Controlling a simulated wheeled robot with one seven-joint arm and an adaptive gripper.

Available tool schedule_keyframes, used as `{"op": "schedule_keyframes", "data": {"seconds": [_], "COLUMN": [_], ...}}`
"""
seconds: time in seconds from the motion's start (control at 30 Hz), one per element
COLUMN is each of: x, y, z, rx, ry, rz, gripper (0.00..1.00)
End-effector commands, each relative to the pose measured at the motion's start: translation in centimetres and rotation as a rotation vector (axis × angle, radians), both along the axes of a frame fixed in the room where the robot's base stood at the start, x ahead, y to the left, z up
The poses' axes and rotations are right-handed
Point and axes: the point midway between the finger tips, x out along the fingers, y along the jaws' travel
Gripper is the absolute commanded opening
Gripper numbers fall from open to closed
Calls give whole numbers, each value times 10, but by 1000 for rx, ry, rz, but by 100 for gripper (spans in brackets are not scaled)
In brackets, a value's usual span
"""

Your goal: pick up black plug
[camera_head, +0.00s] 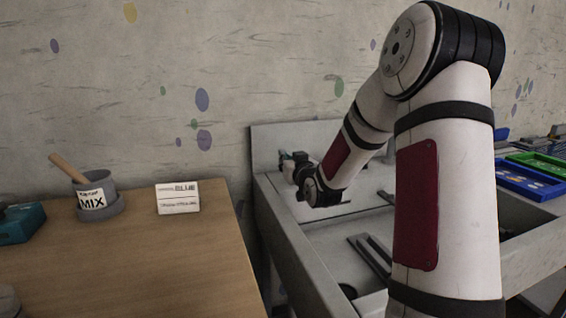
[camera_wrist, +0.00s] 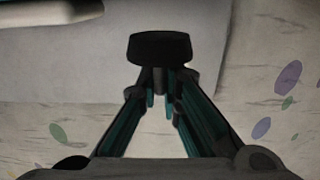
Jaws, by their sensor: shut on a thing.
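The black plug (camera_wrist: 160,46) is a dark, round-edged disc at the fingertips in the wrist view. My gripper (camera_wrist: 160,84) is shut on it, with both fingers closed around a short stem below the disc. In the head view my gripper (camera_head: 290,165) shows small and partly hidden by my own arm, over the left back part of the grey sink. The plug cannot be made out in the head view.
The grey sink (camera_head: 290,240) has a raised back wall and dark bars in its basin. Blue (camera_head: 530,180) and green (camera_head: 540,162) trays sit at right.

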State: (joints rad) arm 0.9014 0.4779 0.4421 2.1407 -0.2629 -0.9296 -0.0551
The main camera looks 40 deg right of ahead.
Motion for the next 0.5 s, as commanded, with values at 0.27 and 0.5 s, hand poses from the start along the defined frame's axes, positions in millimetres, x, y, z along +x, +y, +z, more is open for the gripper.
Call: {"op": "schedule_keyframes", "data": {"seconds": [0.27,0.5], "x": [-75,-122], "y": [-11,-16], "z": [8,12], "rx": [0,1], "ry": [1,1], "rz": [-6,-3], "gripper": [0,0]}}
